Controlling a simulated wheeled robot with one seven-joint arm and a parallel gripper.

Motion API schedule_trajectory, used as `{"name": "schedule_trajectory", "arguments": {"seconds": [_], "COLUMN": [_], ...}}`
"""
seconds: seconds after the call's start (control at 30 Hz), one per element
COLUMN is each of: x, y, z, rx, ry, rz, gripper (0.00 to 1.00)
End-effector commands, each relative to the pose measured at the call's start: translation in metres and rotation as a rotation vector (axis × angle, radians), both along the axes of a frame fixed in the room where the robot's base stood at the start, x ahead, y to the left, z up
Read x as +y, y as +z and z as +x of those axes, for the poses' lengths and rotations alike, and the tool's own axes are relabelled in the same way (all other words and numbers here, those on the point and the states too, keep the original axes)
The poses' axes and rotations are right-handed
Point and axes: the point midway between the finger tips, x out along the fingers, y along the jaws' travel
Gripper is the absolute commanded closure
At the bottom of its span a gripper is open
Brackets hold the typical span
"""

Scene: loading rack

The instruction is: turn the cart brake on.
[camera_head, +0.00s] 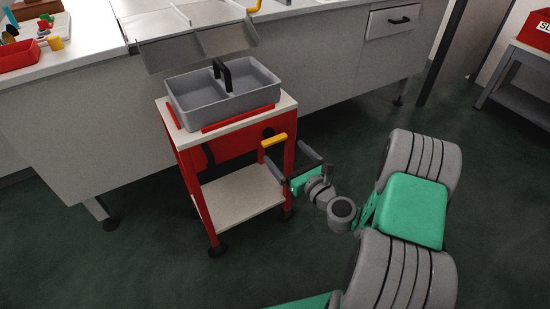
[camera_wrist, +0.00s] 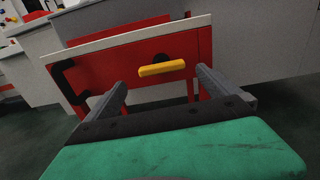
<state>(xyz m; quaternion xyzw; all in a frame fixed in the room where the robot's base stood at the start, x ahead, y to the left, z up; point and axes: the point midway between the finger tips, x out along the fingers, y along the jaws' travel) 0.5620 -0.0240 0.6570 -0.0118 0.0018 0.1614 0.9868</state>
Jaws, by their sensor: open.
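The cart (camera_head: 236,185) has a red frame, a pale top and a pale lower shelf. A yellow bar-shaped handle (camera_head: 273,140), which looks like the brake lever, sticks out from its right side on a dark mount. My gripper (camera_head: 290,160) is open and empty beside that side of the cart. In the wrist view the yellow handle (camera_wrist: 162,68) lies roughly level, between the two fingers (camera_wrist: 160,82) in the picture and near their tips. I see no contact, and the exact depth gap is hard to tell. A black handle (camera_wrist: 70,78) shows at the left of the cart's red panel.
A grey two-compartment tray (camera_head: 190,100) with a black handle sits on the cart top. A long counter (camera_head: 110,150) stands behind, with a red bin (camera_head: 18,58) on it. A grey bench (camera_head: 515,85) is at far right. Dark green floor is clear around the cart.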

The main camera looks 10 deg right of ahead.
Motion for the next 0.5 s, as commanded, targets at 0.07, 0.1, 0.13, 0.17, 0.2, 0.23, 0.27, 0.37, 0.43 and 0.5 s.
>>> {"name": "schedule_trajectory", "arguments": {"seconds": [0.07, 0.1, 0.13, 0.17, 0.2, 0.23, 0.27, 0.37, 0.43, 0.5], "x": [-0.004, -0.002, -0.001, 0.0, 0.002, 0.003, 0.005, 0.012, 0.017, 0.02], "y": [0.002, 0.004, 0.005, 0.006, 0.006, 0.006, 0.006, 0.002, 0.003, 0.002], "z": [0.003, 0.006, 0.008, 0.011, 0.015, 0.018, 0.022, 0.04, 0.053, 0.063], "rx": [0.001, 0.001, 0.001, 0.002, 0.002, 0.003, 0.002, -0.001, -0.003, 0.0], "ry": [-0.017, -0.015, -0.013, -0.012, -0.011, -0.01, -0.01, -0.006, -0.006, -0.007], "rz": [0.034, 0.034, 0.033, 0.032, 0.031, 0.031, 0.03, 0.025, 0.024, 0.025], "gripper": [0.0, 0.0, 0.0, 0.0, 0.0, 0.0, 0.0, 0.0, 0.0, 0.0]}}
